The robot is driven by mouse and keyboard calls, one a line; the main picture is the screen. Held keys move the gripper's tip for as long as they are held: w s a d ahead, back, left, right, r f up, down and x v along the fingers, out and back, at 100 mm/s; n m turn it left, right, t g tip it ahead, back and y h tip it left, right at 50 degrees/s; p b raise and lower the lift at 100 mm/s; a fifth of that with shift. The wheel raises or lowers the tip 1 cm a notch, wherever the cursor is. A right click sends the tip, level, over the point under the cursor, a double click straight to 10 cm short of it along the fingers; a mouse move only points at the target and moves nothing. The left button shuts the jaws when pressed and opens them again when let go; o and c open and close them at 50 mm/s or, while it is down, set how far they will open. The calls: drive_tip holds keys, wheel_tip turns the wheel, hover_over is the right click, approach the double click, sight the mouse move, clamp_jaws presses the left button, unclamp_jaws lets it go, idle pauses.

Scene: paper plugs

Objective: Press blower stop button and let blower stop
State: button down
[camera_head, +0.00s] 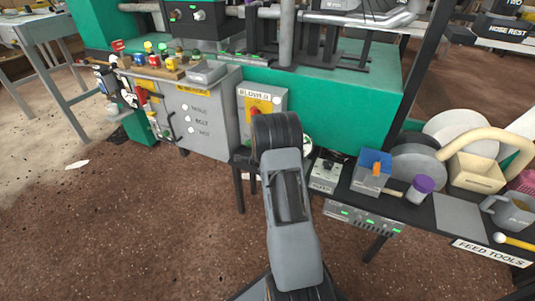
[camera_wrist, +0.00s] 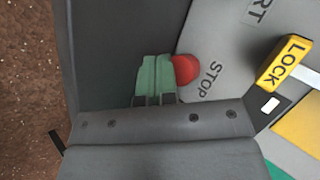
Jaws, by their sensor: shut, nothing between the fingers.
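In the wrist view a round red stop button (camera_wrist: 185,69) sits on a pale grey panel (camera_wrist: 222,55), beside the printed word STOP. My gripper (camera_wrist: 155,65) shows there as two green fingers closed together with nothing held. The fingertips overlap the left edge of the button in the picture; I cannot tell whether they touch it. In the head view my arm's wrist covers the gripper. A grey control box (camera_head: 278,101) with a yellow and red switch stands right behind the wrist, partly hidden.
A yellow LOCK tag (camera_wrist: 284,61) lies right of the button. In the head view a grey cabinet (camera_head: 215,109) with lamps stands left of the box. A dark table (camera_head: 420,214) with cups, rolls and a FEED TOOLS sign is on the right. Open brown floor lies front left.

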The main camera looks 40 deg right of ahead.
drive_tip(key=shift+w+d, duration=0.4)
drive_tip(key=shift+d, duration=0.3)
idle(0.8)
idle(0.4)
drive_tip(key=shift+s+a+b, duration=0.35)
drive_tip(key=shift+s+a, duration=0.1)
drive_tip(key=shift+a, duration=0.35)
drive_tip(key=shift+a, duration=0.1)
drive_tip(key=shift+s+a, duration=0.4)
drive_tip(key=shift+a, duration=0.3)
drive_tip(key=shift+s+a, duration=0.4)
drive_tip(key=shift+a, duration=0.35)
drive_tip(key=shift+s+a, duration=0.4)
drive_tip(key=shift+a, duration=0.3)
